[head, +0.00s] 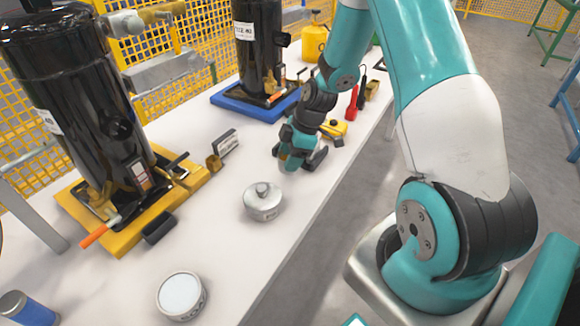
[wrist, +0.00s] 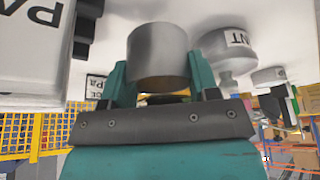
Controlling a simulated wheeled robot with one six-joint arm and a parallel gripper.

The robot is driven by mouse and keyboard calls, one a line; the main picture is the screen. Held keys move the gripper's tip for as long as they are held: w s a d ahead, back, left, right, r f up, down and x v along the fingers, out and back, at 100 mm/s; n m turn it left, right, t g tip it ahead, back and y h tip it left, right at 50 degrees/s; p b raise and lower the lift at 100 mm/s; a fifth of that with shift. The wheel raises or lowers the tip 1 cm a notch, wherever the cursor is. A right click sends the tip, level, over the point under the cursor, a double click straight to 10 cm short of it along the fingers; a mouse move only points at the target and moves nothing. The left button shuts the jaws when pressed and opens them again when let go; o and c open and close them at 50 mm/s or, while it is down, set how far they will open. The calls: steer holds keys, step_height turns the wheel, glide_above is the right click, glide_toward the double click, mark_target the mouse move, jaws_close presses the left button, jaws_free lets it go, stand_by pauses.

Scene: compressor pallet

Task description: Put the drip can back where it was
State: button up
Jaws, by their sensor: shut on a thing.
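My gripper (wrist: 160,78) is shut on a plain grey metal cylinder (wrist: 158,52), which I take to be the drip can. Its teal fingers press on both sides of the can. In the head view my gripper (head: 293,160) is low over the white bench, beyond the lidded silver tin (head: 262,202). The can cannot be made out there, behind the fingers and wrist. I cannot tell whether its base touches the bench.
A black compressor (head: 75,110) stands on a yellow pallet (head: 125,243) at left; another (head: 259,45) stands on a blue base (head: 233,103). A yellow tool (head: 334,128) and red-handled tool (head: 352,103) lie beyond my gripper. A white-topped tin (head: 181,295) is nearer. Bare bench (head: 215,222) lies between.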

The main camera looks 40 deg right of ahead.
steer(key=shift+f, duration=1.85)
steer(key=shift+f, duration=0.1)
steer(key=o, duration=0.9)
